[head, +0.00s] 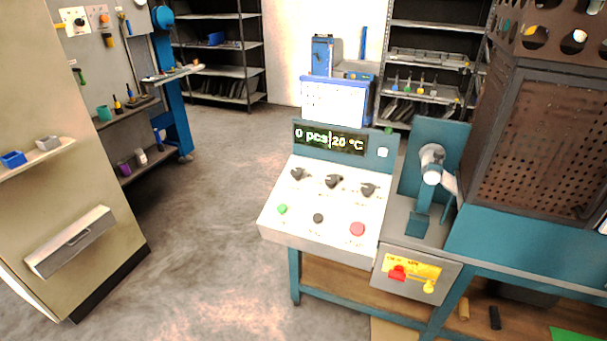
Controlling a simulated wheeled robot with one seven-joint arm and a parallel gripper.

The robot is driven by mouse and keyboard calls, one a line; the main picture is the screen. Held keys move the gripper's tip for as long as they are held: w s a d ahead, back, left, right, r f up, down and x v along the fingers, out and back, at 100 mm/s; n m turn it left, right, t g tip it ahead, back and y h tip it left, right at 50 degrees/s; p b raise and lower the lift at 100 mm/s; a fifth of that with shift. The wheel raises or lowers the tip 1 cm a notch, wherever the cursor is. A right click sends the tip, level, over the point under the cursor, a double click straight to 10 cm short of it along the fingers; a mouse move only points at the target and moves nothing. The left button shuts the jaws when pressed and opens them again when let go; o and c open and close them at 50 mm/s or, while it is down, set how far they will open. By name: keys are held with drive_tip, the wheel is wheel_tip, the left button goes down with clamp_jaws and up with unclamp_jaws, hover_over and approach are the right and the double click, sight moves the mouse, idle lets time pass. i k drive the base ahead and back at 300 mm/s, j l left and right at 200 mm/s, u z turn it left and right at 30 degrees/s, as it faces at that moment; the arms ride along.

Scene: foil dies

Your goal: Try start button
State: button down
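A control panel (345,240) with a sloped pale face stands on a blue-legged bench in the middle of the head view. A small green button (282,209) is at the left of its lower row. The display (330,139) reads "0 pcs|20 °C". The labels are too small to read. My gripper does not show in this view.
A press-like machine (431,165) and a perforated brown housing (545,145) stand right of the panel. A yellow plate with a red switch (397,272) is below. A beige cabinet (70,215) is at the left. The concrete floor (205,235) between is clear.

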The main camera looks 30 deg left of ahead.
sight(282, 207)
drive_tip(key=u, duration=1)
